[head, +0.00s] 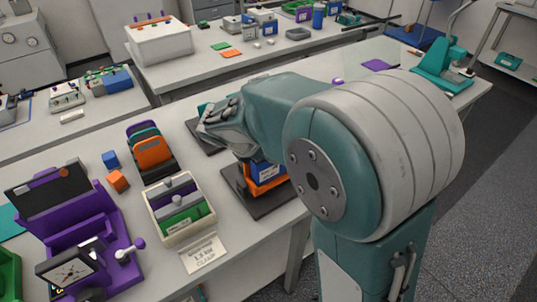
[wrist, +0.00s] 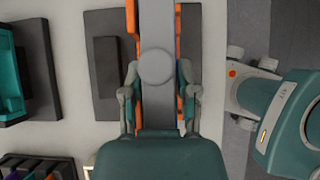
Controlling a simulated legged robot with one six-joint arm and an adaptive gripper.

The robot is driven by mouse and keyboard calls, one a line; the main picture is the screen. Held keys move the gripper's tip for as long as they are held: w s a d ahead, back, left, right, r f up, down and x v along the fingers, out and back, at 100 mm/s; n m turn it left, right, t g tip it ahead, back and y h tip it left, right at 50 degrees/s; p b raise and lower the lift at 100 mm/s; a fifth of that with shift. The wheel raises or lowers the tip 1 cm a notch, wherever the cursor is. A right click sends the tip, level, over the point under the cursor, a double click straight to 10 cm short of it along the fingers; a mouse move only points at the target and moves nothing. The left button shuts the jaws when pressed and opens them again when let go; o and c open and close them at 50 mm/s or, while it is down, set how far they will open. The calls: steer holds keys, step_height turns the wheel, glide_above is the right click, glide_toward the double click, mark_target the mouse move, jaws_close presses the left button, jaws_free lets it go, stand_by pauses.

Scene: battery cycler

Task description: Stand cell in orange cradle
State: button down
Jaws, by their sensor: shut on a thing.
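The orange cradle (head: 266,186) stands on a dark base plate (head: 240,188) near the table's front edge in the head view. A blue cell with a pale label (head: 264,169) is upright in or just over it; my arm hides its top and right side. In the wrist view, the cell's grey top with a round disc (wrist: 157,35) lies between the two fingers of my gripper (wrist: 158,92), which is shut on it. Orange cradle walls (wrist: 131,18) show on both sides of it. I cannot tell whether the cell rests on the cradle floor.
A pale tray of cells (head: 182,232) with a label card stands left of the orange cradle. A teal cradle (wrist: 10,75) is beside it on another dark plate. Orange and black holders (head: 152,155), small cubes and a purple device (head: 85,235) stand farther left.

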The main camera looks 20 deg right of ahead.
steer(key=shift+f, duration=0.3)
stand_by(0.4)
steer(key=shift+c, duration=1.4)
jaws_free()
steer(key=v, duration=1.2)
steer(key=shift+f, duration=0.1)
